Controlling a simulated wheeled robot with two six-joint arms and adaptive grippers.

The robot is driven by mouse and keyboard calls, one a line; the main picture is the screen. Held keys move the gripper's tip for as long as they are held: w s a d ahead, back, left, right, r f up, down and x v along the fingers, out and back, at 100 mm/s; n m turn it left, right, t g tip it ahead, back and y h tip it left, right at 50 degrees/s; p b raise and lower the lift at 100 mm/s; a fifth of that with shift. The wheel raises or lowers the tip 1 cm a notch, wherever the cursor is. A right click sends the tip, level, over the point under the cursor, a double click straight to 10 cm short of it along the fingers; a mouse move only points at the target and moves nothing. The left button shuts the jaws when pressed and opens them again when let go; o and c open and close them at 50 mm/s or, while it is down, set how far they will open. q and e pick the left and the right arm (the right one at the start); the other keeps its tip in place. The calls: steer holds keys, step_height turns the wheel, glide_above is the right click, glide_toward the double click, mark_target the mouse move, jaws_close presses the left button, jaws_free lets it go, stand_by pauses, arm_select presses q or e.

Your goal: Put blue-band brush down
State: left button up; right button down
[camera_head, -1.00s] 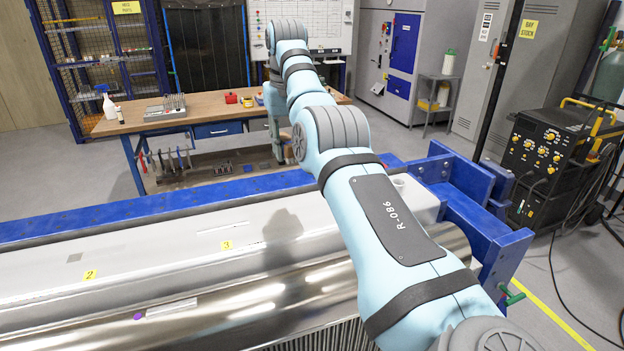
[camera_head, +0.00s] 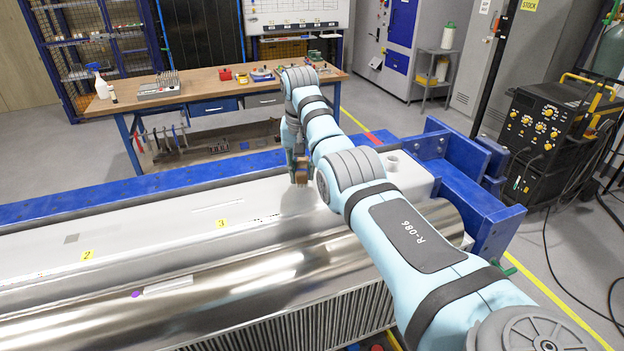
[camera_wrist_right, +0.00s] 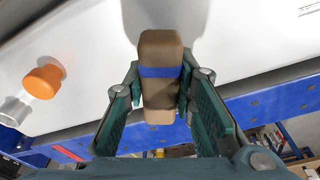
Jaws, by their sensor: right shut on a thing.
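My right gripper (camera_head: 301,170) is over the pale top surface of the long workpiece (camera_head: 150,225), near its far edge. In the right wrist view its two green fingers (camera_wrist_right: 160,100) are shut on the blue-band brush (camera_wrist_right: 160,52), a brown block with a blue band around it. The brush also shows small and partly hidden at the gripper in the head view (camera_head: 302,178). A shadow lies on the pale surface beside it; I cannot tell whether the brush touches the surface. My left gripper is not in view.
An orange-capped object (camera_wrist_right: 42,82) is at the left of the right wrist view. A blue frame (camera_head: 470,190) edges the workpiece on the right. The pale surface left of the gripper is mostly clear, with yellow labels 2 and 3 (camera_head: 222,224). A workbench (camera_head: 215,88) stands behind.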

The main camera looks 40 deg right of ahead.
mark_target(303, 190)
step_height(303, 190, down, 3)
steer(key=b, duration=0.2)
steer(key=shift+f+b, duration=0.1)
steer(key=shift+b, duration=0.3)
steer(key=shift+s+a+r+p, duration=0.1)
steer(key=shift+r+p, duration=0.2)
steer(key=shift+r, duration=0.1)
steer(key=shift+f, duration=0.25)
steer(key=shift+s+f, duration=0.1)
steer(key=shift+f, duration=0.25)
steer(key=c, duration=1.4)
jaws_free()
steer(key=shift+f, duration=0.1)
steer(key=shift+c, duration=0.2)
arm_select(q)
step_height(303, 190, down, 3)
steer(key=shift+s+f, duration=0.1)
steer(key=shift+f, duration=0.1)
arm_select(e)
steer(key=shift+o, duration=0.5)
steer(key=shift+f, duration=0.15)
steer(key=r, duration=0.4)
steer(key=r+p, duration=0.1)
steer(key=r, duration=0.4)
steer(key=s+a+r, duration=0.1)
steer(key=r, duration=0.3)
steer(key=shift+r, duration=0.4)
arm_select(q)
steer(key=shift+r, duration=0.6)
